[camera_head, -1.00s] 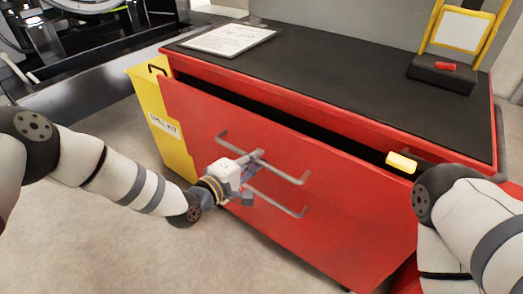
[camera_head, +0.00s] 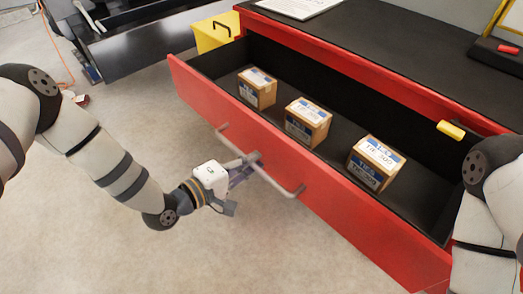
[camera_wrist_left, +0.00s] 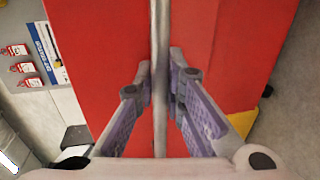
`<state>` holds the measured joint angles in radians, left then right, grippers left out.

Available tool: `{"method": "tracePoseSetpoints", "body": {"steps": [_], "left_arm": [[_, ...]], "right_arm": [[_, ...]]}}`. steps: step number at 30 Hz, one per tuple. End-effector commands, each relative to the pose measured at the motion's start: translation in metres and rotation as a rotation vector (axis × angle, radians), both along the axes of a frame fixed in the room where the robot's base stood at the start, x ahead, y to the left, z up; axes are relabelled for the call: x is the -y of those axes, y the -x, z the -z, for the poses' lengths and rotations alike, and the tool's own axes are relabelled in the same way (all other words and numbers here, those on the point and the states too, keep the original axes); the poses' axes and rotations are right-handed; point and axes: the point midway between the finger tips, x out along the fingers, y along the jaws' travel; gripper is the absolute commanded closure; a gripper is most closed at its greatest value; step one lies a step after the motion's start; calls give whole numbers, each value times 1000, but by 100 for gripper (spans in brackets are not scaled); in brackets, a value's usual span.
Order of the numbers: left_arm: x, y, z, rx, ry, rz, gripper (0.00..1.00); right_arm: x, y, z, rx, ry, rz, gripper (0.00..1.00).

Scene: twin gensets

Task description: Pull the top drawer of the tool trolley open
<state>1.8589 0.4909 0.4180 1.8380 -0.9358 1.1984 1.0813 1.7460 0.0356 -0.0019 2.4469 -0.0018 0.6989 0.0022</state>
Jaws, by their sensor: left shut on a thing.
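The top drawer (camera_head: 226,110) of the red tool trolley (camera_head: 345,55) stands well out from the body, its black inside in view. Three cardboard boxes stand in it: a left one (camera_head: 257,92), a middle one (camera_head: 307,127) and a right one (camera_head: 373,166). My left gripper (camera_head: 248,163) is shut on the drawer's grey bar handle (camera_head: 287,188), near its middle. In the left wrist view the handle (camera_wrist_left: 160,50) runs upright between the two fingers (camera_wrist_left: 160,88). My right arm shows at the right edge; its gripper is out of view.
A white sheet (camera_head: 297,5) lies on the trolley's black top. A yellow bin (camera_head: 214,34) stands at the trolley's left side. A small yellow piece (camera_head: 451,130) is at the trolley's front edge, near my right arm. Bare floor lies in front of the drawer.

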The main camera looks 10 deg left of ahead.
Motion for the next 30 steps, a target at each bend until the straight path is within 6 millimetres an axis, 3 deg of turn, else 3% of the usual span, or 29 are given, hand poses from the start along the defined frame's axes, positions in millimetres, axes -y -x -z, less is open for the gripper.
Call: {"method": "tracePoseSetpoints", "body": {"steps": [7, 19, 20, 22, 30], "left_arm": [[-10, 13, -1, 3, 1, 0, 100], [-11, 14, -1, 4, 0, 0, 100], [-11, 14, -1, 4, 0, 0, 88], [-11, 14, -1, 3, 1, 0, 72], [-11, 15, 0, 1, 0, 0, 69]], "right_arm": [[0, -3, -4, 11, -1, 0, 60], [0, -3, -4, 11, 0, 1, 60], [0, -3, -4, 11, 0, 1, 60], [0, -3, -4, 11, 0, 1, 60], [0, -3, -4, 11, 0, 1, 60]]}}
